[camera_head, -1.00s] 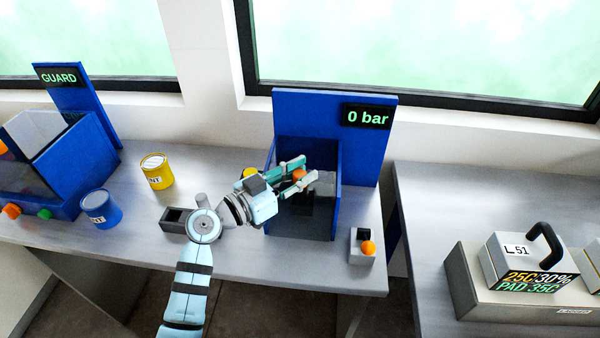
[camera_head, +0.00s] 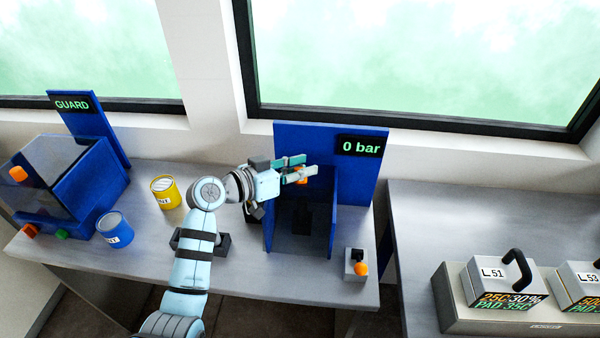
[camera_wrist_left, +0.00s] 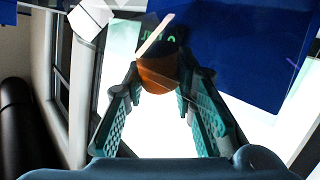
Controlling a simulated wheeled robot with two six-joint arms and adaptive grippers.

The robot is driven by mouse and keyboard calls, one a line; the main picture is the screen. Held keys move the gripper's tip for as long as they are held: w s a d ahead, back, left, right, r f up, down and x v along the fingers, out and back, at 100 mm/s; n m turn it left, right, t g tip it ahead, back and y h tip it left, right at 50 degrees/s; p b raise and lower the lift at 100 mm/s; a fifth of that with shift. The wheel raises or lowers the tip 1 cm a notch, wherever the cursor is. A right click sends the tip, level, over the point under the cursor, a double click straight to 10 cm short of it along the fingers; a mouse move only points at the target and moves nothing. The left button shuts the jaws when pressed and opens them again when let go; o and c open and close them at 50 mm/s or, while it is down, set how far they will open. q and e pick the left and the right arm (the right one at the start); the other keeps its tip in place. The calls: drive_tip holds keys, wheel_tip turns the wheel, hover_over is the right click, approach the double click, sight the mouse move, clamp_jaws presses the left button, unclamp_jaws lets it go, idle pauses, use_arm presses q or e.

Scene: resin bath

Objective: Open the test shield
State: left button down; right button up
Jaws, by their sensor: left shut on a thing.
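The blue test station (camera_head: 338,215) has tall side walls and a back panel whose display reads "0 bar". The shield's orange knob (camera_head: 302,176) is at the height of the upper back panel, above the open-topped bay. My left gripper (camera_head: 306,168) is shut on this knob, which shows between the fingers in the left wrist view (camera_wrist_left: 157,76). The clear shield pane is hard to make out in the head view; a pale edge crosses near the knob in the wrist view. A dark fixture (camera_head: 304,219) stands inside the bay. My right gripper is not in view.
A grey box with an orange-tipped lever (camera_head: 361,268) stands right of the station. Yellow (camera_head: 166,192) and blue (camera_head: 115,230) cans and a blue GUARD machine (camera_head: 85,185) are at left. Labelled blocks (camera_head: 500,281) sit on the right table, across a gap.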

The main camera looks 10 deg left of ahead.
use_arm(q)
drive_tip(key=shift+w+r+n+g+y, duration=0.3)
drive_tip(key=shift+w+r+n+g, duration=0.1)
drive_tip(key=shift+w+r, duration=0.45)
drive_tip(key=c, duration=1.3)
unclamp_jaws()
drive_tip(key=v, duration=1.2)
drive_tip(key=shift+r, duration=0.1)
